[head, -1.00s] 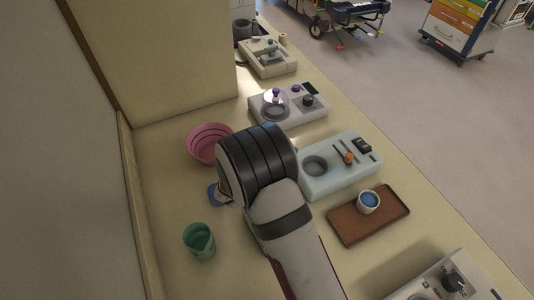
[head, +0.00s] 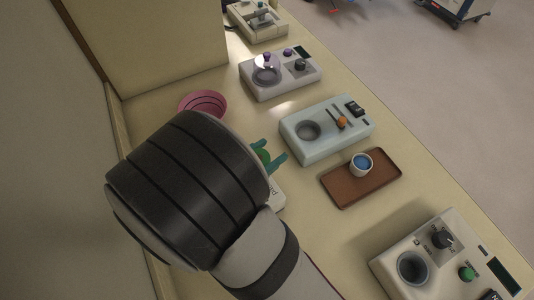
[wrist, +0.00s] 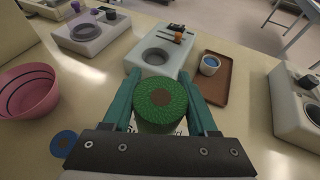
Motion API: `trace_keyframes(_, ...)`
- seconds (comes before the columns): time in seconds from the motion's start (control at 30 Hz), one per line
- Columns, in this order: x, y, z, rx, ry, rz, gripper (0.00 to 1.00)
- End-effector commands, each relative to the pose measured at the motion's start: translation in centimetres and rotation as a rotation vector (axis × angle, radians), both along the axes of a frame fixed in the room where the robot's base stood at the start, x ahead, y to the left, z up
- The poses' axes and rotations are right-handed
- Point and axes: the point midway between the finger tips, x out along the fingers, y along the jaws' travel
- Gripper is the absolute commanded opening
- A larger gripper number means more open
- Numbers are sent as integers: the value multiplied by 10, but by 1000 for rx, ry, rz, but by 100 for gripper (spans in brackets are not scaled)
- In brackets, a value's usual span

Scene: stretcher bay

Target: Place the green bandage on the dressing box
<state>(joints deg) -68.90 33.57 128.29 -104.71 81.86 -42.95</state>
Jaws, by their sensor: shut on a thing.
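In the head view the green bandage (head: 263,155) shows partly beside the fingers of my gripper (head: 271,153); my arm hides the rest. A white box with dark lettering, apparently the dressing box (head: 277,195), shows partly below the gripper. In the wrist view the bandage and fingers cover most of it. I cannot tell whether the bandage touches it.
A pink bowl (wrist: 27,91) and a blue disc (wrist: 63,142) lie to the left. A pale blue device (head: 325,128) and a brown tray (head: 362,178) with a small cup (head: 361,164) stand to the right. A white device (head: 445,262) is at the lower right.

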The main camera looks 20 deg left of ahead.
Motion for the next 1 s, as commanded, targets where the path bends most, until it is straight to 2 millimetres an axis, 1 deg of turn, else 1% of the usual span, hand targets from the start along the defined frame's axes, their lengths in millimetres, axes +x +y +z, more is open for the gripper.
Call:
trace_keyframes(0.13,1,0,-33,-5,2,1,3)
trace_keyframes(0.23,1,0,-48,-2,1,1,3)
trace_keyframes(0.3,1,0,-51,2,-1,0,3)
trace_keyframes(0.6,1,0,-53,2,-1,1,3)
trace_keyframes(0.63,1,0,-53,2,-1,1,62)
trace_keyframes(0.77,1,0,-53,2,-1,1,86)
trace_keyframes(0.8,1,0,-53,2,-1,1,89)
trace_keyframes(1.0,1,0,-53,2,-1,1,89)
